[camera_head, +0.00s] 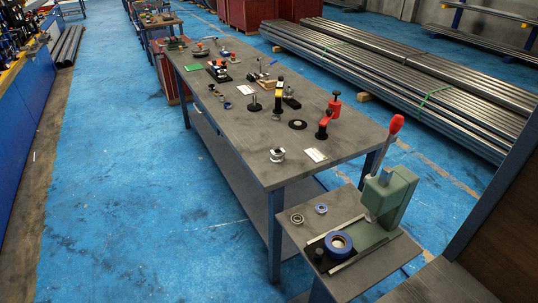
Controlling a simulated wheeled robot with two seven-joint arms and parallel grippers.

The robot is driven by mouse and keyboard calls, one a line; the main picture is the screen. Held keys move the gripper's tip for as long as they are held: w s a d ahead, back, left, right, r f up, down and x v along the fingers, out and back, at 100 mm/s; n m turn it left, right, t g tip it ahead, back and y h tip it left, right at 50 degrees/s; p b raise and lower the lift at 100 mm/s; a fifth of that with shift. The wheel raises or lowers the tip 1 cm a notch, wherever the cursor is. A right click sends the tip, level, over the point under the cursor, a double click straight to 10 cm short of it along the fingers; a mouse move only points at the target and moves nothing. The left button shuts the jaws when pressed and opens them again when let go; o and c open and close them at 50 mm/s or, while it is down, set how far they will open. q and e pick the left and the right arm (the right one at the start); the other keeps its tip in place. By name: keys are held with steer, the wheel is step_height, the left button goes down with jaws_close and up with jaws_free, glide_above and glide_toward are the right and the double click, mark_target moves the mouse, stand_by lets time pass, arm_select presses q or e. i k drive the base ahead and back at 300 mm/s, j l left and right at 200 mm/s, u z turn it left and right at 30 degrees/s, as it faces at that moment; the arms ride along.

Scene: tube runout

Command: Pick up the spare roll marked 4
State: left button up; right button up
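I cannot read a 4 on any roll from here. A blue-rimmed round roll or die (338,243) sits on the base of a green hand press (391,198) with a red-knobbed lever, on the small near table. To its left on that table lie a grey ring (297,218) and a smaller blue-rimmed ring (321,208). A silvery spool-like part (277,155) stands on the long workbench near its front end. Small dark and blue-rimmed round parts (228,105) lie farther back along its left edge. Neither of my grippers shows.
The long grey workbench (240,120) holds red-handled and black tools and a white card (315,155). The small side table (290,240) adjoins its near end. Steel tubes (400,80) are stacked at right. Blue floor (130,190) is open at left.

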mark_target(278, 155)
steer(key=z, duration=0.45)
steer(key=i+j+z, duration=0.3)
steer(key=j+z, duration=0.3)
steer(key=i+j, duration=0.15)
steer(key=j, duration=0.3)
steer(key=i+j+z, duration=0.15)
steer(key=j, duration=0.3)
steer(key=i+j, duration=0.15)
steer(key=j, duration=0.3)
steer(key=i+j+z, duration=0.15)
steer(key=j, duration=0.3)
